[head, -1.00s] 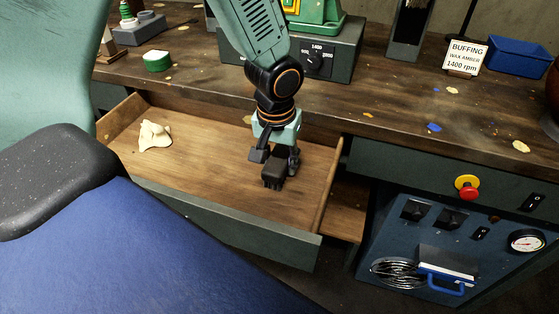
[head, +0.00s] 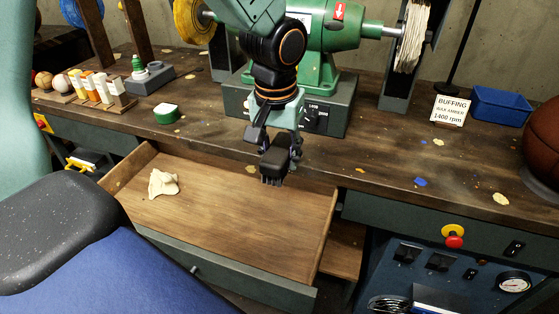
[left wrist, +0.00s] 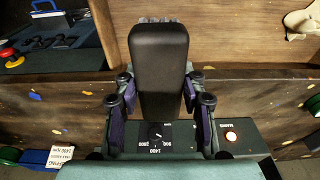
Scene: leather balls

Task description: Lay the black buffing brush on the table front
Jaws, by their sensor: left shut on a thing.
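The black buffing brush (head: 275,164) is held in my left gripper (head: 273,150), bristles pointing down. It hangs above the back part of the open drawer (head: 230,215), near the table's front edge. In the left wrist view the brush (left wrist: 158,70) shows as a long dark block between the two fingers of the gripper (left wrist: 160,95), which close on its sides. The wooden table top (head: 390,150) lies just behind and to the right of the brush. My right gripper is not in view.
A crumpled cream cloth (head: 163,183) lies in the drawer. A green-white block (head: 166,113) sits on the table to the left. The grey control box (head: 325,115) and green buffing machine (head: 325,45) stand behind the gripper. A sign (head: 450,110) and blue tray (head: 501,106) are at right.

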